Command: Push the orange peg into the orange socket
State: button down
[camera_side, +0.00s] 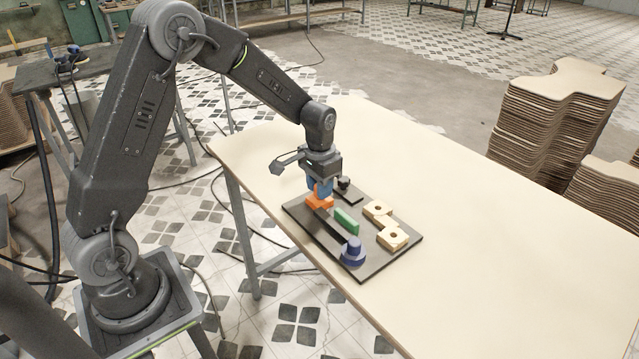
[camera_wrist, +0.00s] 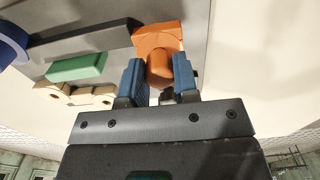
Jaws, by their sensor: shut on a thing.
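My gripper (camera_side: 321,186) has blue fingers and points down over the far left part of a dark board (camera_side: 375,266). The fingers are shut on the orange peg (camera_wrist: 160,70), which shows between them in the wrist view. The orange socket (camera_side: 320,203) sits on the board directly below my fingers. It also shows in the wrist view (camera_wrist: 158,37), just beyond the peg. The peg overlaps the socket in the wrist view; I cannot tell how deep it sits, as my fingers hide much of it in the side view.
The board also holds a dark bar (camera_wrist: 75,43), a green block (camera_side: 346,220), a purple stepped peg (camera_side: 352,254), pale wooden pieces (camera_side: 393,239) and a black knob (camera_side: 344,183) close beside my gripper. The pale table (camera_side: 480,265) is clear to the right.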

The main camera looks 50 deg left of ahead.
jog(key=shift+f, duration=0.45)
jog(key=c, duration=0.8)
grip_release()
jog(key=shift+r, duration=0.1)
notch_tip(320, 180, up, 14)
jog(key=shift+f, duration=0.15)
jog(key=s+d+r+t, duration=0.2)
jog(key=s+d+r, duration=0.4)
jog(key=s, duration=0.4)
jog(key=s+t, duration=0.1)
jog(key=s, duration=0.3)
jog(key=s+d+t, duration=0.1)
jog(key=s, duration=0.3)
jog(key=s+d+t, duration=0.1)
jog(key=s, duration=0.4)
jog(key=shift+d+r+t, duration=0.2)
jog(key=shift+t, duration=0.1)
